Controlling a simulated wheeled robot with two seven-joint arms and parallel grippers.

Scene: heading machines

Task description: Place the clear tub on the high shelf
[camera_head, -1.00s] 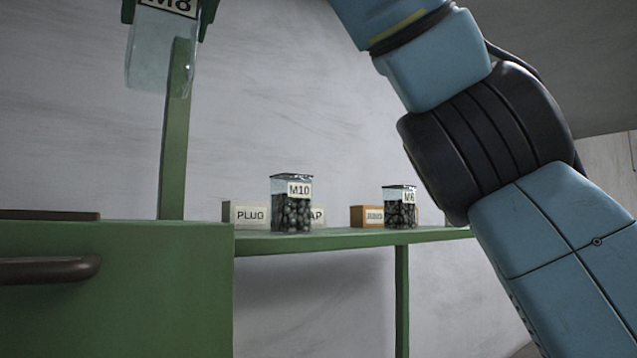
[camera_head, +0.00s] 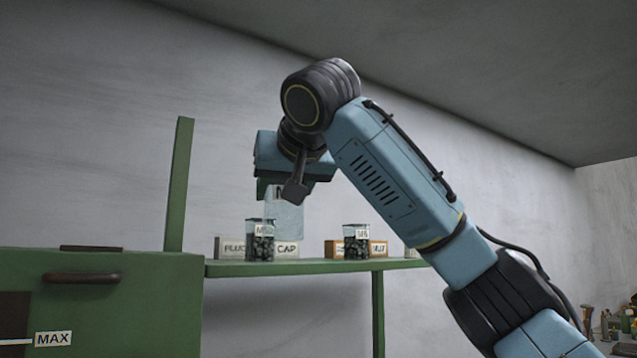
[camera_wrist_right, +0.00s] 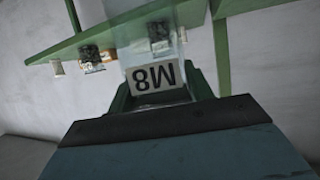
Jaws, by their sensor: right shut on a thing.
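My right gripper (camera_head: 281,188) is shut on the clear tub (camera_head: 285,216), which looks empty and bears an M8 label. It hangs upright in the head view, between two filled tubs in the picture, its lower edge above the shelf surface. The green high shelf (camera_head: 320,267) runs along the wall. How far the tub is from the shelf in depth, I cannot tell. My left gripper is out of view.
A tub of dark parts (camera_head: 262,247) and another one (camera_head: 356,246) stand on the shelf, with labelled boxes such as CAP (camera_head: 288,249) behind. A green post (camera_head: 179,185) rises at left beside the green cabinet (camera_head: 130,305). Shelf room shows between the filled tubs.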

